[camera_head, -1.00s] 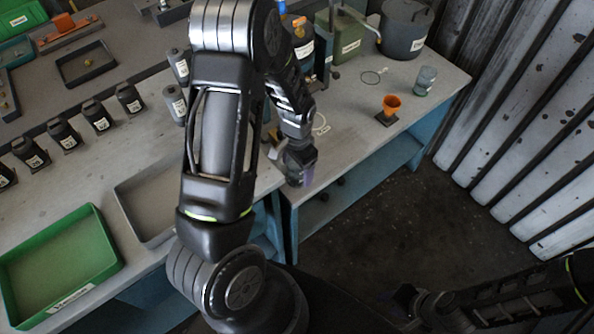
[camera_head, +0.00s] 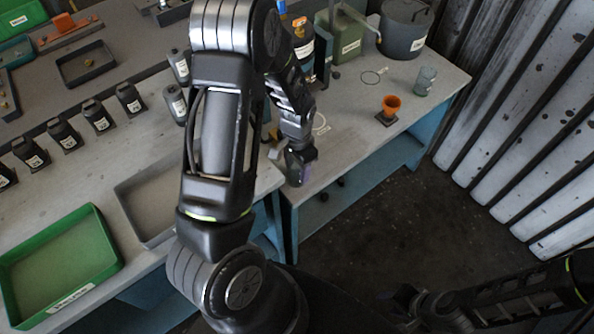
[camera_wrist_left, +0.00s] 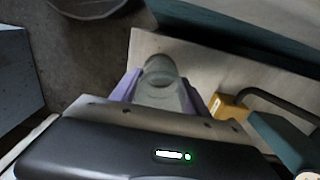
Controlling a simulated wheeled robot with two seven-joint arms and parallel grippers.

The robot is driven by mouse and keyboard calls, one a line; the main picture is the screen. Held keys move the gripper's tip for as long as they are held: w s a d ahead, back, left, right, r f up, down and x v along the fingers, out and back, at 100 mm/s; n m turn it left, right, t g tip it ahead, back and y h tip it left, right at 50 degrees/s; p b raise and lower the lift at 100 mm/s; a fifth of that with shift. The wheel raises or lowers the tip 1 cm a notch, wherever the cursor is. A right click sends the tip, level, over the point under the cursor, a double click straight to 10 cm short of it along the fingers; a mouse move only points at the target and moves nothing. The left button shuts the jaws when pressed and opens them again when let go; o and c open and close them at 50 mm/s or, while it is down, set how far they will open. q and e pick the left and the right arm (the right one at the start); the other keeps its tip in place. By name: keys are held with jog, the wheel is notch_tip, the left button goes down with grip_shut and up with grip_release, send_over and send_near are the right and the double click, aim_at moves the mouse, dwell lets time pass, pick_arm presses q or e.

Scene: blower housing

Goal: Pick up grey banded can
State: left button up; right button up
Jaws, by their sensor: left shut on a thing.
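In the left wrist view a grey cylinder (camera_wrist_left: 160,72), which looks like the grey banded can, stands end-on between the purple fingers of my left gripper (camera_wrist_left: 159,86). The fingers are shut on its sides. In the head view my left gripper (camera_head: 299,172) is over the front edge of the bench, and the arm and hand hide the can there. My right gripper (camera_head: 402,302) is low at the bottom right, away from the bench; its jaws are too dark to read.
Two grey labelled cylinders (camera_head: 175,104) stand left of my left arm, beside a row of dark bottles (camera_head: 66,137). A green tray (camera_head: 107,262) lies front left. An orange cup (camera_head: 389,106) and a glass jar (camera_head: 425,80) stand on the right bench.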

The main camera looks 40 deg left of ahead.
pick_arm(q)
notch_tip(320, 180, up, 10)
jog(key=shift+b, duration=0.45)
dwell(0.3)
dwell(0.4)
